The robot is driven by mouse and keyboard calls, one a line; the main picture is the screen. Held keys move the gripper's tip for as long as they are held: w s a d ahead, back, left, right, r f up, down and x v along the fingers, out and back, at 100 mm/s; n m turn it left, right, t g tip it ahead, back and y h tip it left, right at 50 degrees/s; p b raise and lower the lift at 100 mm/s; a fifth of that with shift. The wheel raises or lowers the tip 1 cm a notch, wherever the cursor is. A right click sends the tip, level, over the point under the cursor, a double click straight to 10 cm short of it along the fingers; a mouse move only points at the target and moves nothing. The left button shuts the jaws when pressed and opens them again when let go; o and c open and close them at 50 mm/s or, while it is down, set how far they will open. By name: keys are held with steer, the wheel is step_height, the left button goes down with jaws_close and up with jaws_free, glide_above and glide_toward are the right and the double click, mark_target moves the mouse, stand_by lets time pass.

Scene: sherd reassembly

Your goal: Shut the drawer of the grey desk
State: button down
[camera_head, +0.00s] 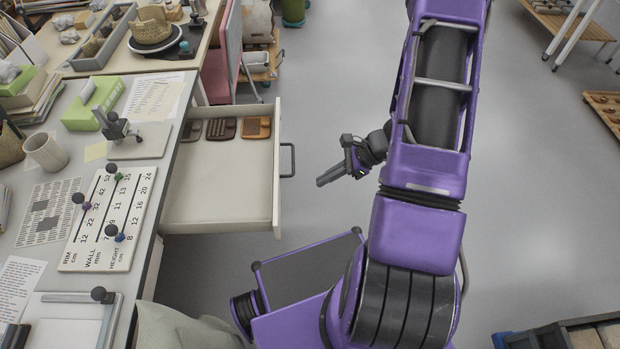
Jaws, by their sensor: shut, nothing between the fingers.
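The grey desk (182,113) stands at the left. Its drawer (218,190) is pulled well out to the right, over the floor. The drawer's front panel (277,185) carries a dark bar handle (290,160) on its outer face. Several brown and grey items lie at the far end inside the drawer. My gripper (320,182) is shut and empty, to the right of the handle and slightly nearer to me. A gap shows between the fingertips and the handle in this view. The fingers point left toward the drawer front.
On the desk lie a measuring board (110,217), a mug (46,152) and a green box (93,104). A pink chair (222,62) stands beyond the drawer. Grey floor (330,90) is clear to the right of the drawer. A dark crate (560,335) stands at the lower right.

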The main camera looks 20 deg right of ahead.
steer(key=a+r+x, duration=0.2)
steer(key=x, duration=0.9)
steer(key=shift+w, duration=0.35)
steer(key=shift+w+f, duration=0.1)
